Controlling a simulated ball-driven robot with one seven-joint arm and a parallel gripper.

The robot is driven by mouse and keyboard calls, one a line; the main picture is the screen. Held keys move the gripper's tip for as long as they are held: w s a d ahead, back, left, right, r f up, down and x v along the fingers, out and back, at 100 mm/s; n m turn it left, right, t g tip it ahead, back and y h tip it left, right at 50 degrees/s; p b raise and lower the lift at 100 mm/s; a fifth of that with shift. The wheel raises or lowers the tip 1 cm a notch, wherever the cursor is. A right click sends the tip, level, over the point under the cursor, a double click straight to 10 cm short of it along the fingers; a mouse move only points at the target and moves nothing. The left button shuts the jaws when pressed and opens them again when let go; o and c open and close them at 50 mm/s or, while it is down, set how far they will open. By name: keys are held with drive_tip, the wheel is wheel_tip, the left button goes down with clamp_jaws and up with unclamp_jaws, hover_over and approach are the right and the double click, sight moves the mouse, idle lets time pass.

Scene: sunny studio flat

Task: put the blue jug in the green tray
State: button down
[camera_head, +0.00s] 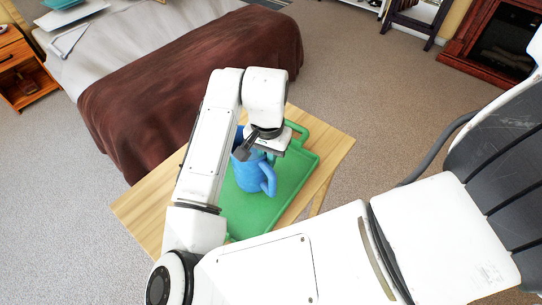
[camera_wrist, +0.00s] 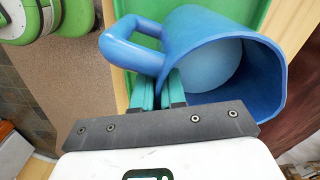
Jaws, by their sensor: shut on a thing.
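The blue jug (camera_head: 248,174) is in my gripper (camera_head: 250,146), over the green tray (camera_head: 288,190) in the head view. Its handle points to the lower right there. In the wrist view, the jug (camera_wrist: 270,85) shows its open mouth, and its handle is at the upper left. My gripper's teal fingertips (camera_wrist: 160,90) are shut on the jug's rim wall near the handle. The tray lies on a wooden table, and part of it also shows in the wrist view (camera_wrist: 150,8). My arm hides its left part. I cannot tell whether the jug's base touches the tray.
The wooden table (camera_head: 150,210) has bare strips around the tray. A bed with a brown blanket (camera_head: 190,70) stands close behind and left of it. A wooden nightstand (camera_head: 22,70) is at far left. Carpet (camera_head: 370,100) to the right is clear.

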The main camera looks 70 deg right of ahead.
drive_tip(key=shift+w+d+f, duration=0.1)
drive_tip(key=shift+f, duration=0.85)
drive_tip(key=shift+w+d+f, duration=0.1)
drive_tip(key=shift+f, duration=0.95)
drive_tip(key=c, duration=1.2)
unclamp_jaws()
wheel_tip(320, 180, up, 12)
